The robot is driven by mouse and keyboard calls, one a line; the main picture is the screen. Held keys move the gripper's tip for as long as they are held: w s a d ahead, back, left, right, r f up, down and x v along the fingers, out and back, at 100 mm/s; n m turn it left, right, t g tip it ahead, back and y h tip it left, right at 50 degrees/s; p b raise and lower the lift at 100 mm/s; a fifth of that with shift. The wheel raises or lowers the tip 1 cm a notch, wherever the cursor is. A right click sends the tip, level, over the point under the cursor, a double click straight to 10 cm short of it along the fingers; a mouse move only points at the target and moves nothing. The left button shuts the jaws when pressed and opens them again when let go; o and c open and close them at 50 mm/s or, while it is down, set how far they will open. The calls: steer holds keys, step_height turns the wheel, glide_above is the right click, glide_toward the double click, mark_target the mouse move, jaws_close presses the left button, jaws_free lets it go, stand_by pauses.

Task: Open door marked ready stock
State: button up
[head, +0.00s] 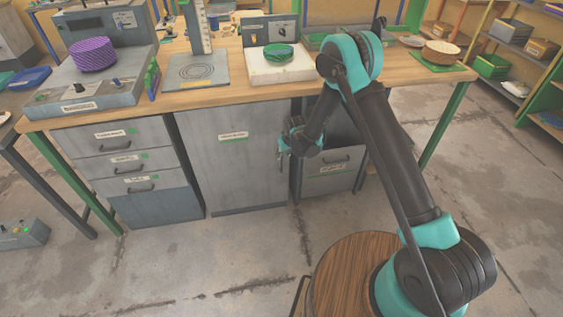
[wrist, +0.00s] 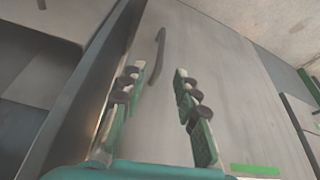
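A grey cabinet door (head: 230,165) stands under the middle of the workbench and looks shut. It carries a white and green label (head: 233,137), too small to read. The door face also fills much of the wrist view (wrist: 225,75), with a dark bar handle (wrist: 159,55) near one edge. My gripper (head: 283,150) is in front of the door's right edge in the head view. In the wrist view my gripper (wrist: 158,72) is open, its padded fingers on either side of the line to the handle. I cannot tell if they touch it.
A drawer (head: 332,172) right of the door seems pulled out, close beside my arm. Several closed drawers (head: 125,160) are on the left. The workbench (head: 215,95) holds equipment and a white block with a green disc (head: 278,54). The floor (head: 190,255) before the door is clear.

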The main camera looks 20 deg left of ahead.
steer(key=x, duration=0.8)
steer(key=shift+w+a+f, duration=0.1)
steer(key=shift+f, duration=0.2)
steer(key=shift+c, duration=0.6)
jaws_close()
